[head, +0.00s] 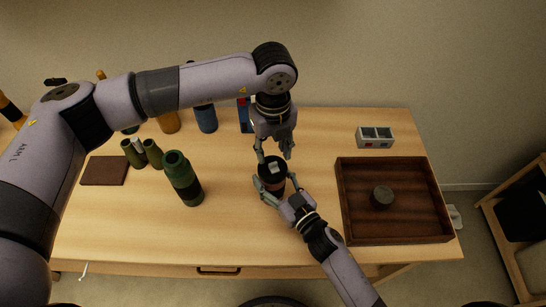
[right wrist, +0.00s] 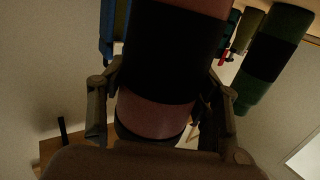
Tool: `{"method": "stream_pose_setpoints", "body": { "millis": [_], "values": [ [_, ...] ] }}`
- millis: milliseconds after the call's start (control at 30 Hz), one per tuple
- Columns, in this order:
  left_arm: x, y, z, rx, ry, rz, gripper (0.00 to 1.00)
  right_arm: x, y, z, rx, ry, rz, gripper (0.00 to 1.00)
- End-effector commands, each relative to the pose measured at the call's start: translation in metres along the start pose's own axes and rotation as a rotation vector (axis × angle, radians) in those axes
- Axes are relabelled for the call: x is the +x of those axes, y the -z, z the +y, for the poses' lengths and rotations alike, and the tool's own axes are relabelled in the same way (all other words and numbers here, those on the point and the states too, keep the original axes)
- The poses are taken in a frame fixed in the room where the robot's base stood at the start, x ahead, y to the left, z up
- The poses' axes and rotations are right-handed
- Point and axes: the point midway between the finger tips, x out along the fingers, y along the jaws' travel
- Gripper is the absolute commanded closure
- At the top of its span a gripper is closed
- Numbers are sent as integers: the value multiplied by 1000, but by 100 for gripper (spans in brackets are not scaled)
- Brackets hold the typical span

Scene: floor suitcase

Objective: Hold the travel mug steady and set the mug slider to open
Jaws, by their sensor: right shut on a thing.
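The travel mug (head: 271,166) stands upright near the middle of the table, with a dark lid and a reddish body. My right gripper (head: 270,189) is shut on the mug's body from the front. In the right wrist view the mug's dark band and reddish lower part (right wrist: 155,115) fill the space between the fingers. A small light patch, perhaps the mug slider, shows on the lid; its setting is too small to tell. My left gripper (head: 273,152) points down from above, its fingers apart around the far side of the lid. Whether it touches the lid cannot be told.
A green bottle (head: 182,180) stands left of the mug, with binoculars (head: 141,153) and a brown mat (head: 104,171) farther left. A blue bottle (head: 206,118) stands behind. A wooden tray (head: 393,238) holding a dark round item is at right, below a grey compartment box (head: 375,144).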

Motion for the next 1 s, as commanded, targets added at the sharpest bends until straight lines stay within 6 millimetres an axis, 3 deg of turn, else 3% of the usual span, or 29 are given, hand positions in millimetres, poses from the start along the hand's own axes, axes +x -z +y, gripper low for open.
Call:
{"method": "stream_pose_setpoints", "body": {
  "millis": [233,600,1000],
  "values": [
    [32,0,0,0,0,0,62,0,0,0,1,0,-1,78],
    [38,0,0,1,1,-1,62,0,-1,0,1,0,-1,78],
    [38,0,0,1,1,-1,88,0,-1,0,2,0,-1,78]
  ]
}}
